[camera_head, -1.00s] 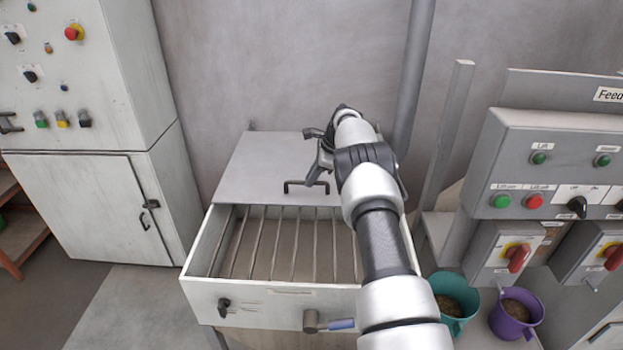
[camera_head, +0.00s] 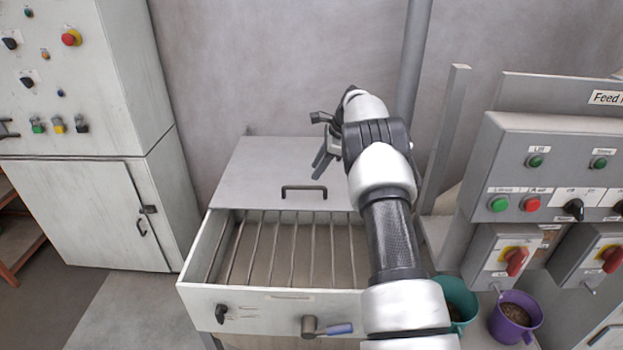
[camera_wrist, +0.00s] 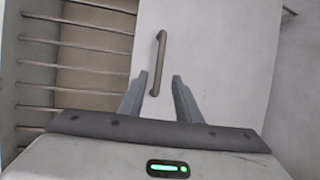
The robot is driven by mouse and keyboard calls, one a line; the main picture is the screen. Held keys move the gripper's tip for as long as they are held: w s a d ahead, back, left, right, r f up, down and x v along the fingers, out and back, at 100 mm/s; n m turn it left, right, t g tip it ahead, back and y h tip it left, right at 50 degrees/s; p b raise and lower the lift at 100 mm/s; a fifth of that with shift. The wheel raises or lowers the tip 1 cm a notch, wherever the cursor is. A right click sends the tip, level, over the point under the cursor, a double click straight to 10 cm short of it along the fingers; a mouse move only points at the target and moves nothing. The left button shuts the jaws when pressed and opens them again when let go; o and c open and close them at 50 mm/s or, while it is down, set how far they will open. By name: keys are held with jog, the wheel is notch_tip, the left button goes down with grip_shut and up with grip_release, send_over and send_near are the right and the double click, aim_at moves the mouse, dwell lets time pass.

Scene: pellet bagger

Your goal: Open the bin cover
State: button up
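The bin cover (camera_head: 262,170) is a flat grey plate over the back part of the bin, and the front part of the bin is uncovered. Its dark bar handle (camera_head: 304,188) is near the cover's front edge. My gripper (camera_head: 322,164) is above the cover, behind and to the right of the handle, apart from it. In the wrist view, my gripper's two fingers (camera_wrist: 155,88) are spread with nothing held between them. The handle (camera_wrist: 158,62) shows beyond and between the fingertips, with the cover (camera_wrist: 215,50) around it.
The open bin (camera_head: 250,300) shows bars across its inside, with a knob and a blue-handled valve (camera_head: 328,328) on its front. A control panel (camera_head: 560,165) stands right, above a teal bucket (camera_head: 458,300) and a purple bucket (camera_head: 515,318). A white cabinet (camera_head: 85,210) stands left.

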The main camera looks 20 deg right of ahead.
jog(key=v, duration=0.9)
jog(key=shift+s+r, duration=0.15)
jog(key=shift+r, duration=0.2)
jog(key=shift+d, duration=0.15)
